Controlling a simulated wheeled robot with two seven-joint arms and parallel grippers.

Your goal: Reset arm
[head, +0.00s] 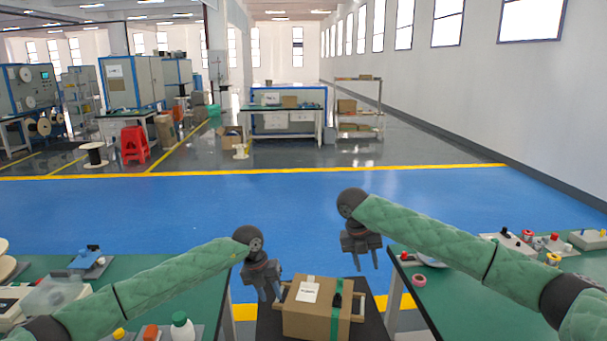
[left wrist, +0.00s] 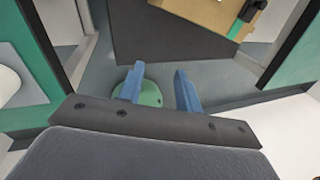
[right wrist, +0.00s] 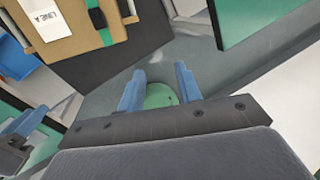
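My left gripper (head: 269,293) hangs at the left edge of a cardboard box, fingers pointing down. In the left wrist view its two blue fingers (left wrist: 160,92) are apart with nothing between them. My right gripper (head: 366,262) hangs higher, behind and to the right of the box, and its fingers in the right wrist view (right wrist: 159,90) are also apart and empty. The cardboard box (head: 305,320) carries a white label, a green strap and a small black item on top. It shows in part in the left wrist view (left wrist: 205,14) and right wrist view (right wrist: 75,38).
The box stands on a dark surface (head: 268,322) between two green-topped tables. The left table (head: 215,300) holds bottles and small parts. The right table (head: 450,303) holds a red roll (head: 419,281) and several fittings. Open blue floor (head: 290,215) lies beyond.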

